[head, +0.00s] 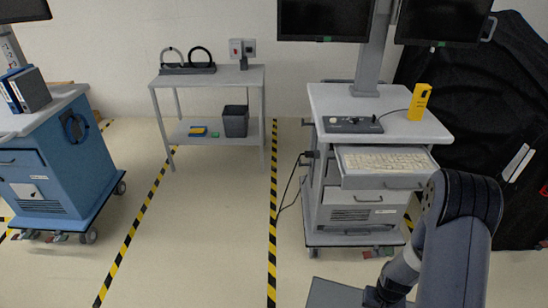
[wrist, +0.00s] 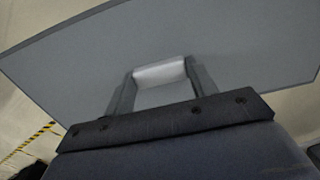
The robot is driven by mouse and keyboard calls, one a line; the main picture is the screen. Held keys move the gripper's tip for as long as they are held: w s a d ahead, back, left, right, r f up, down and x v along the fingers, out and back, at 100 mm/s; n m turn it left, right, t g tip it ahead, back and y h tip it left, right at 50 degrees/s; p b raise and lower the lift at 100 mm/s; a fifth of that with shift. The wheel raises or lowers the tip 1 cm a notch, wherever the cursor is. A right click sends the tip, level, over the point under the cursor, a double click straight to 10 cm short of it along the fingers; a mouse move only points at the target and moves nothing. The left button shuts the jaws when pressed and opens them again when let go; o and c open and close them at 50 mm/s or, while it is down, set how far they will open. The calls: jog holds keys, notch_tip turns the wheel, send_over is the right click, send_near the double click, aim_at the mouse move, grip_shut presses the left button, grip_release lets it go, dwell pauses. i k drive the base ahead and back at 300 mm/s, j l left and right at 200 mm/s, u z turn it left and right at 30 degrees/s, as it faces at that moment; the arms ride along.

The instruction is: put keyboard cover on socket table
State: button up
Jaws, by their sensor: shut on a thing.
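The keyboard cover is a flat grey panel (wrist: 235,45) that fills much of the wrist view; its edge also shows at the bottom of the head view (head: 328,294). My gripper (wrist: 160,82) is shut on the cover's silver handle (wrist: 158,73). The fingertips are hidden in the head view. The socket table (head: 232,78) is a grey two-level table against the back wall, below the wall sockets (head: 242,47).
The grey cart (head: 312,215) at right has an open drawer with an uncovered keyboard (head: 388,161). A blue cart (head: 70,165) stands at left. A dark bin (head: 235,122) is on the table's lower shelf. The floor between the carts is clear, with striped tape (head: 272,215).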

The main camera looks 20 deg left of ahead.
aim_at(220, 80)
jog(key=k+u, duration=0.35)
jog(key=k+j+u, duration=0.35)
jog(key=i+u, duration=0.25)
jog(key=i, duration=0.15)
jog(key=i+l+u, duration=0.1)
jog(key=i+u, duration=0.15)
jog(key=i, duration=0.15)
jog(key=i+l, duration=0.15)
jog(key=i, duration=0.6)
jog(key=i+l, duration=0.15)
jog(key=i, duration=0.55)
jog(key=i+l, duration=0.1)
jog(key=i, duration=0.65)
jog(key=i+l, duration=0.15)
jog(key=i, duration=0.55)
